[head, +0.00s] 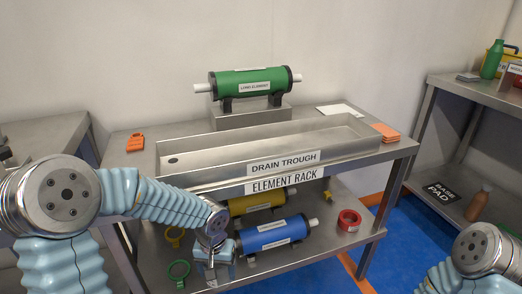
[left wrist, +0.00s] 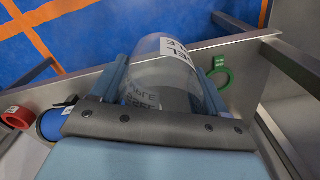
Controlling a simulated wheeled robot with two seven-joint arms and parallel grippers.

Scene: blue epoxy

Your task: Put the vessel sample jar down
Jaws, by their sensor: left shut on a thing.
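The sample jar (left wrist: 165,75) is a clear vessel with a white, black-lettered label, seen in the left wrist view between my left fingers. My left gripper (left wrist: 163,62) is shut on it, with one finger on each side. In the head view, my left gripper (head: 214,268) is low at the front of the lower shelf (head: 318,252), left of the blue cylinder. There the jar is mostly hidden by the gripper. I cannot tell whether its base touches anything. My right arm shows at the lower right of the head view, but its gripper is outside the frame.
A blue cylinder (head: 272,233), a yellow cylinder (head: 256,202), a red ring (head: 349,220) and a green ring (head: 179,270) lie around the gripper on the lower shelf. Above is the drain trough (head: 270,146) with a green cylinder (head: 255,82) behind. A side shelf holds a brown bottle (head: 478,203).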

